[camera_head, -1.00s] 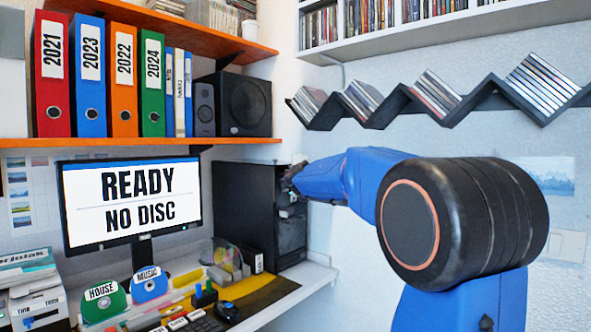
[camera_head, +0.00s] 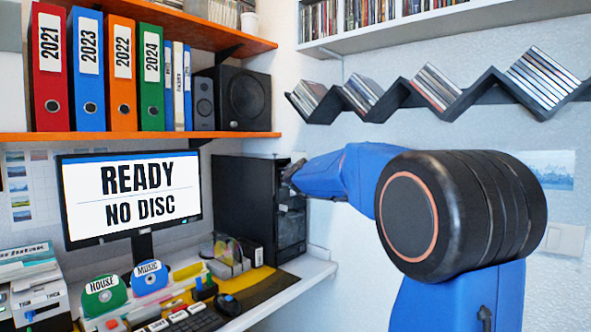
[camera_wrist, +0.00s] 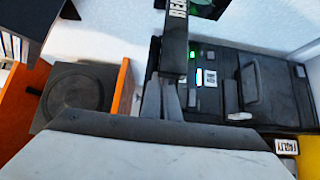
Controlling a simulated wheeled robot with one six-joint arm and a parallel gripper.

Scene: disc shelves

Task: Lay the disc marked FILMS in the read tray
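My gripper (camera_wrist: 162,100) is at the front of the black computer tower (camera_head: 245,215), seen in the head view at the end of my blue arm. In the wrist view its grey fingers reach a dark bar (camera_wrist: 173,58) with a white label, partly cut off, beginning "REA". The fingers look close together; whether they hold anything is unclear. A small part of something green (camera_wrist: 205,4) shows at the top edge. No disc marked FILMS can be made out. A green disc marked HOUSE (camera_head: 104,294) and a blue disc marked MUSIC (camera_head: 149,277) stand on the desk.
The monitor (camera_head: 131,196) reads READY, NO DISC. A disc holder (camera_head: 228,262) and a keyboard (camera_head: 193,321) are on the desk. A label reading FAULTY (camera_wrist: 287,146) shows beside the tower. A zigzag shelf (camera_head: 452,108) with cases hangs on the wall above my arm.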

